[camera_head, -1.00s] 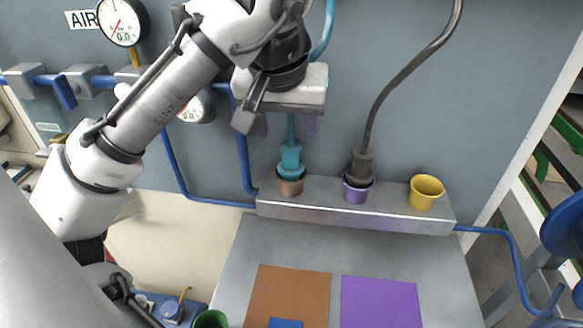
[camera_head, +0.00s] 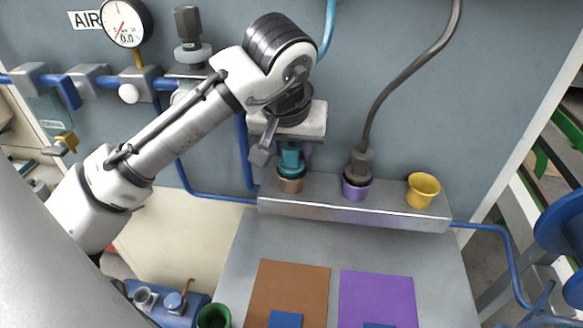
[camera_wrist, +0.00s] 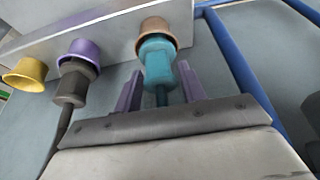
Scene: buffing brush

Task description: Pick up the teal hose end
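The teal hose end (camera_head: 291,158) sits upright in the copper-brown cup (camera_head: 290,184) at the left of the metal ledge. In the wrist view the teal hose end (camera_wrist: 157,62) lies between the two purple fingers of my gripper (camera_wrist: 160,88). The fingers stand on either side of it, with a visible gap at least on the right. In the head view my gripper (camera_head: 291,147) is right above the cup, and its body hides the upper part of the fitting and some of the teal hose (camera_head: 327,25).
A dark grey hose end (camera_head: 359,166) stands in the purple cup (camera_head: 356,190) to the right. An empty yellow cup (camera_head: 422,190) is at the ledge's right end. Brown (camera_head: 288,285) and purple (camera_head: 378,298) mats lie on the table below. Blue pipes run along the wall.

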